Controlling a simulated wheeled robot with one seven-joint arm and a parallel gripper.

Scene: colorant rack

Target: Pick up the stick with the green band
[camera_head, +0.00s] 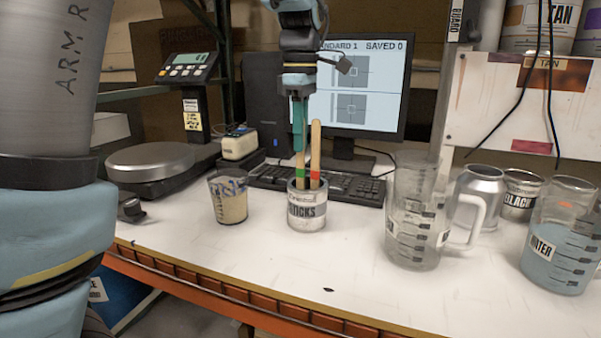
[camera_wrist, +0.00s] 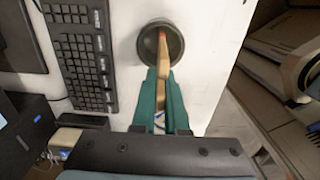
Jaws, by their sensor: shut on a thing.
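The stick with the green band (camera_head: 300,173) stands in the sticks can (camera_head: 307,218), its lower end hidden inside. My gripper (camera_head: 299,152) points down over the can, its teal fingers shut on this stick's upper part. A second stick with a red band (camera_head: 315,150) leans in the same can, just right of the fingers. In the wrist view my gripper (camera_wrist: 161,90) reaches toward the dark can opening (camera_wrist: 175,48). A wooden stick with red on it shows there, and no green band can be made out.
A paint cup (camera_head: 229,200) stands left of the can, and a clear pitcher (camera_head: 415,225) stands to the right. A keyboard (camera_head: 345,185) and monitor (camera_head: 385,90) are behind. A water beaker (camera_head: 560,250) is far right. The front of the table is mostly clear.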

